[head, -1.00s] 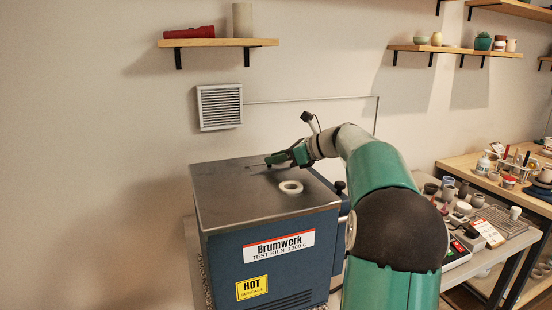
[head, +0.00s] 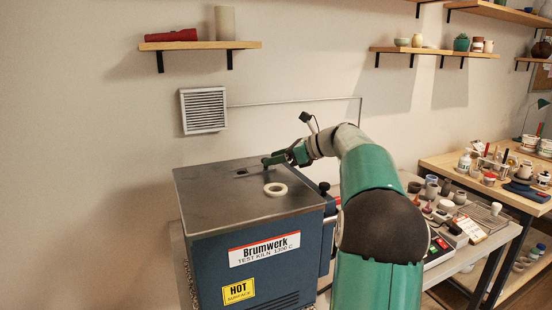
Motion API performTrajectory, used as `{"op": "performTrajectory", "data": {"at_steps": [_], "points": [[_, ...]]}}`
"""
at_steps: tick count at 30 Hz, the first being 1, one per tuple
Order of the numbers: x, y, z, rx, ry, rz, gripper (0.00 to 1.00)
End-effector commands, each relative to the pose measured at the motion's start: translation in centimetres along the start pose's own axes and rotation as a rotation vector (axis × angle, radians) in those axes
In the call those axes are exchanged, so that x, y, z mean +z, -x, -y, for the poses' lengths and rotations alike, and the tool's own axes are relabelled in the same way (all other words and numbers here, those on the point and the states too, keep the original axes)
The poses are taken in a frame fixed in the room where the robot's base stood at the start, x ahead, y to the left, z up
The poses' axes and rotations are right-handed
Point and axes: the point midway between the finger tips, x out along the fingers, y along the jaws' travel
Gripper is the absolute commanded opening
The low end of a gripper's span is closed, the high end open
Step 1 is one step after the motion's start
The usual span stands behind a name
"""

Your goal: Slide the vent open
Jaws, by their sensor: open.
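The Brumwerk kiln (head: 268,225) is a dark blue box with a flat grey metal top. A small dark slot-like fitting (head: 242,172) shows on its top near the back; it looks like the sliding vent, but is too small to tell how far it is open. My gripper (head: 268,161) is low over the back of the kiln top, just right of and behind that fitting. Its jaws are open, and nothing is visible between them. Whether it touches the top or the fitting cannot be told.
A pale ring (head: 275,190) lies on the kiln top in front of my gripper. A black knob (head: 324,187) stands at the kiln's right edge. A louvred grille (head: 204,110) is on the wall behind. A crowded table (head: 470,235) is at right.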

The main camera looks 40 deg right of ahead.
Motion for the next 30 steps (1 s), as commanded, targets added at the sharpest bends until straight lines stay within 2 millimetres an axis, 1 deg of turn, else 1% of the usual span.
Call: {"op": "performTrajectory", "data": {"at_steps": [5,15,18,21,24,30], "points": [[0.1,2.3,0.1,-0.004,0.001,0.0,0.45],[0.1,9.7,0.1,-0.004,0.001,0.0,0.45],[0.1,11.5,0.0,-0.002,0.001,0.0,0.45],[0.1,12.7,0.0,-0.002,0.001,0.0,0.45],[0.1,13.4,0.0,-0.002,0.0,0.0,0.45],[0.1,13.5,0.0,0.0,0.001,0.0,0.45]]}}
